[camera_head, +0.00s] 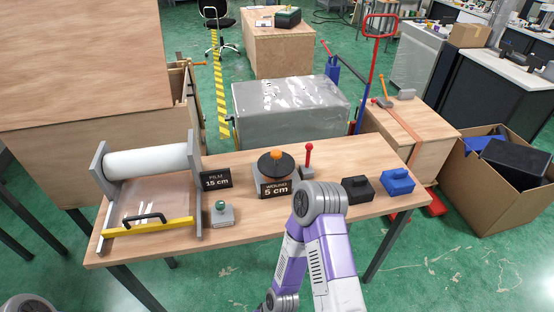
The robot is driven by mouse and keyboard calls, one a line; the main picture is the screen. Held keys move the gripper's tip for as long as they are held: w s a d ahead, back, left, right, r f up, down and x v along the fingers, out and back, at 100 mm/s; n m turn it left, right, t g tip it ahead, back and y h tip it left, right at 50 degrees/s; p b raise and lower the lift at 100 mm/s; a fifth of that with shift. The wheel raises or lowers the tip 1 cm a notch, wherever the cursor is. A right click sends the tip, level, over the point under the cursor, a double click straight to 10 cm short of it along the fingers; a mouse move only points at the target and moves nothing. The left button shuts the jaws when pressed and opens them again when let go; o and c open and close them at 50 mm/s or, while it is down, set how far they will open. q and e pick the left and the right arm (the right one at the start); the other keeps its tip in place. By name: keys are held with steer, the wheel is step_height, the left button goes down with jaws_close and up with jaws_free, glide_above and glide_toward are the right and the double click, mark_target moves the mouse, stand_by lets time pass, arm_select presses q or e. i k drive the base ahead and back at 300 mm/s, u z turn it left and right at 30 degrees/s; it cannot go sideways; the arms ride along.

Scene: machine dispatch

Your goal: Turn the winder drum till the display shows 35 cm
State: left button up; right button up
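The winder drum (268,164) is a black disc with an orange knob (277,154) on top. Neither gripper shows, and only a grey round part of mine is at the bottom left corner.
A white film roll (147,161) sits in a frame with a yellow bar (148,228) at left. A green-knobbed block (221,213), a red-knobbed lever (308,158), a black block (357,189) and a blue block (397,182) stand on the bench. A wrapped grey box (290,105) is behind.

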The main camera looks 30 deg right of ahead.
mark_target(275, 165)
steer(key=k, duration=0.45)
steer(key=z, duration=1.9)
steer(key=i, duration=0.95)
steer(key=u, duration=0.5)
